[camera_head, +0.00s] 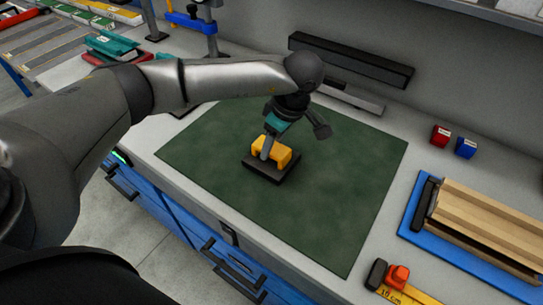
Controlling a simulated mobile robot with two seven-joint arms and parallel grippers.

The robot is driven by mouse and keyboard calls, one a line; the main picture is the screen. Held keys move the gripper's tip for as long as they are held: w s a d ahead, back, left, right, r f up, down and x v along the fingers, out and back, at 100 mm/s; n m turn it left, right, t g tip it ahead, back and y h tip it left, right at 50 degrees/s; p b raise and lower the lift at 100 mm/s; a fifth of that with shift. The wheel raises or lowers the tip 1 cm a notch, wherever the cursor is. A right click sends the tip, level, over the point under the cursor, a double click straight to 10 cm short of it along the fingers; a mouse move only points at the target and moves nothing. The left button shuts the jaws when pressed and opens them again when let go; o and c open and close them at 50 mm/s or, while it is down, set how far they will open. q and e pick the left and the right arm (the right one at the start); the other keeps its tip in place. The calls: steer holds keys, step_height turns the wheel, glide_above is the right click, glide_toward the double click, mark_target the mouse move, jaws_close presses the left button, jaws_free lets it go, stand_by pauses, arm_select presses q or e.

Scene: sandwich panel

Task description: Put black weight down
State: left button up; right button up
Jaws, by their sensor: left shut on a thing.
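The black weight (262,170) is a flat dark block with a yellow handle (285,155) on top. It is over the left middle part of the green mat (345,190), and I cannot tell for sure whether it touches the mat. My left gripper (268,147) comes down from above and is shut on the yellow handle. The wrist hides part of the mat behind it. My right gripper is not in view.
A blue tray (420,207) with wooden strips (490,225) stands at the right. A red box (440,135) and a blue box (466,148) stand at the back right. A dark bar (350,60) lies along the back. The mat's right and front parts are clear.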

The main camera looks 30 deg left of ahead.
arm_select(q)
jaws_close()
steer(key=shift+w+r, duration=0.1)
steer(key=shift+r, duration=0.05)
steer(key=shift+r, duration=0.1)
step_height(320, 180, up, 20)
steer(key=p, duration=0.2)
steer(key=shift+p, duration=0.3)
